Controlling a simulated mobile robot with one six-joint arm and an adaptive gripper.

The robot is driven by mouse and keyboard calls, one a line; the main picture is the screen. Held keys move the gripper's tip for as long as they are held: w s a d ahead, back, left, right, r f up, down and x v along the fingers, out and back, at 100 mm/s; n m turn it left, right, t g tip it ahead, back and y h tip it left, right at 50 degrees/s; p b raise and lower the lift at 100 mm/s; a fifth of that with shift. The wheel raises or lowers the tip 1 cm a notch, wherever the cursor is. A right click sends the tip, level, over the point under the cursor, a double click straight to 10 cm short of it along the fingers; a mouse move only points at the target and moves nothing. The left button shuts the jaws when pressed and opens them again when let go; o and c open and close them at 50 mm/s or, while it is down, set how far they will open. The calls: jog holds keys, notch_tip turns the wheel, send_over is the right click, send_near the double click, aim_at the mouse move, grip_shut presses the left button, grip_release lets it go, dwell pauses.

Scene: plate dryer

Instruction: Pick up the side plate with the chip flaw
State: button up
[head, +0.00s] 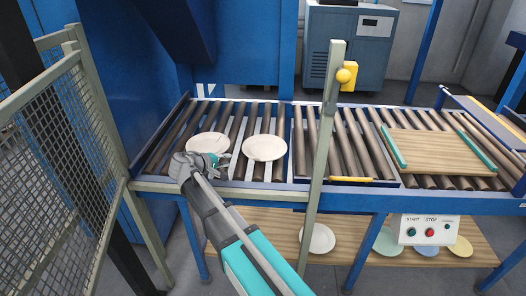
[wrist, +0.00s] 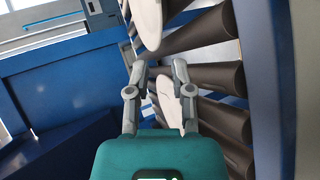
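Two white plates lie on the roller conveyor in the head view: a left plate (head: 208,142) and a right plate (head: 264,148). I cannot make out a chip on either rim. My gripper (head: 215,160) is at the near edge of the left plate and covers part of it. In the wrist view my gripper (wrist: 158,68) is open, its two fingers apart. One white plate (wrist: 168,100) shows behind and between the fingers, partly hidden by the right finger; another (wrist: 148,22) is beyond the fingertips. I cannot tell whether a finger touches a plate.
A post (head: 322,150) with a yellow knob stands right of the plates. A wooden board (head: 440,148) lies on the right rollers. The lower shelf holds a white plate (head: 318,238) and several coloured ones behind a start/stop box (head: 428,230). A mesh fence (head: 60,160) is at left.

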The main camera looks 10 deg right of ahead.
jog(key=shift+f, duration=0.1)
jog(key=b, duration=0.3)
send_near(249, 156)
jog(key=x, duration=0.4)
jog(key=shift+s+a+f, duration=0.15)
jog(key=shift+f, duration=0.15)
jog(key=shift+w+d+f+b, duration=0.15)
jog(key=shift+w+d+b, duration=0.2)
jog(key=shift+d, duration=0.15)
jog(key=shift+b+x, duration=0.9)
jog(key=shift+x, duration=1.1)
jog(key=shift+w+d+f, duration=0.25)
jog(key=shift+w+d, duration=0.1)
jog(key=shift+d, duration=0.1)
